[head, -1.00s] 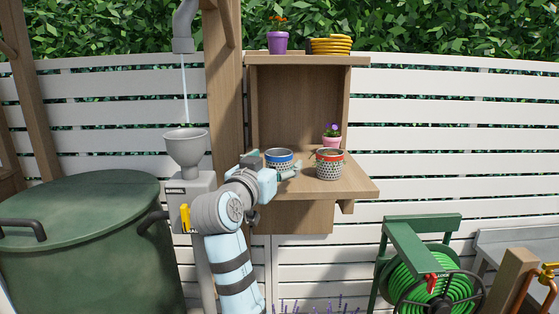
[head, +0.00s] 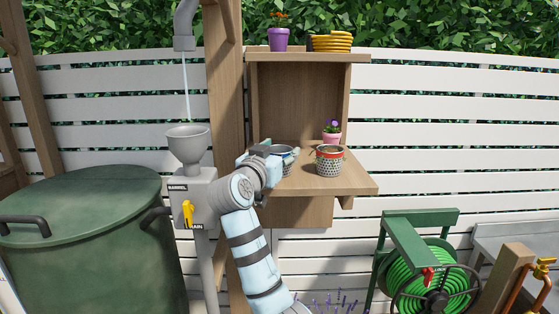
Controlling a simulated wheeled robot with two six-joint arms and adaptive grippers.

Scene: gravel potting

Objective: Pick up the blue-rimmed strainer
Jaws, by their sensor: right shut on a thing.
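The blue-rimmed strainer (head: 288,153) is on the left part of the wooden shelf, mostly hidden behind my right gripper. My right gripper (head: 281,158) is at the strainer and shut on it; the fingertips are largely hidden by the gripper body and wrist. I cannot tell whether the strainer's base touches the shelf. My left gripper is not in view.
A red-rimmed strainer (head: 329,161) stands to the right on the wooden shelf (head: 350,180), with a pink flower pot (head: 332,137) behind it. A grey funnel (head: 187,147) on a post is left of the shelf. A green barrel (head: 85,240) stands far left.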

